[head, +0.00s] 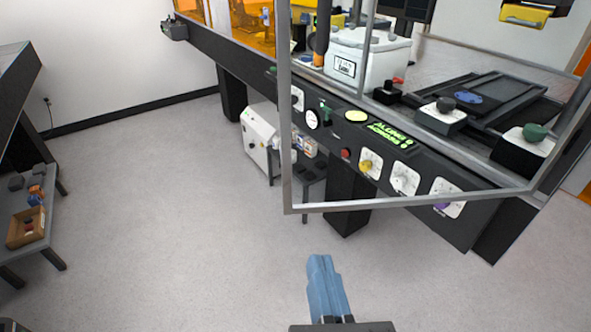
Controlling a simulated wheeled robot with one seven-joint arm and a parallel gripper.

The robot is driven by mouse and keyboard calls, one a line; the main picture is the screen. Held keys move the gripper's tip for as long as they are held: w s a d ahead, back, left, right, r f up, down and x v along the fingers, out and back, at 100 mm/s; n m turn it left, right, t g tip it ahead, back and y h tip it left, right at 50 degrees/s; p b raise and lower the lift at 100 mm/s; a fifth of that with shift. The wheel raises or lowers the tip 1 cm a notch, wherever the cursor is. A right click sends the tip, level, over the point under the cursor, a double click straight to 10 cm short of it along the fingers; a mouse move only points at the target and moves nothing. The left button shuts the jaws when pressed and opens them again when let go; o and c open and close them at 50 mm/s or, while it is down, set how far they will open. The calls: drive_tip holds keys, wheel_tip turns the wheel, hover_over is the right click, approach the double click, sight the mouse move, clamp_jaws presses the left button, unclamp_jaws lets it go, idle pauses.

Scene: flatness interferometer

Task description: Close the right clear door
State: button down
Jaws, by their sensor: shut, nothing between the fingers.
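The right clear door (410,201) is a see-through panel in a grey metal frame, in the centre and right of the head view. It stands swung out from the machine, and the control panel shows through it. Its lower left corner hangs over open floor, and its top is out of the picture. My gripper (320,262) has blue fingers pressed together with nothing between them. In the picture it is below the door's bottom rail, near the lower left corner, and apart from it.
Behind the door is the black control panel (330,146) with knobs and a green display (391,136). A white box (368,62) stands inside the machine. A white cabinet (259,133) is underneath. A grey side table (50,232) stands at left. The floor between is clear.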

wheel_tip(320, 180, up, 4)
drive_tip(key=a+n+t, duration=0.1)
drive_tip(key=a+n, duration=0.1)
drive_tip(key=a, duration=0.1)
drive_tip(key=p, duration=0.2)
approach(288, 153)
drive_tip(key=shift+n+h, duration=0.3)
drive_tip(key=w, duration=0.4)
drive_tip(key=w+a, duration=0.1)
drive_tip(key=w, duration=0.1)
drive_tip(key=shift+w, duration=0.4)
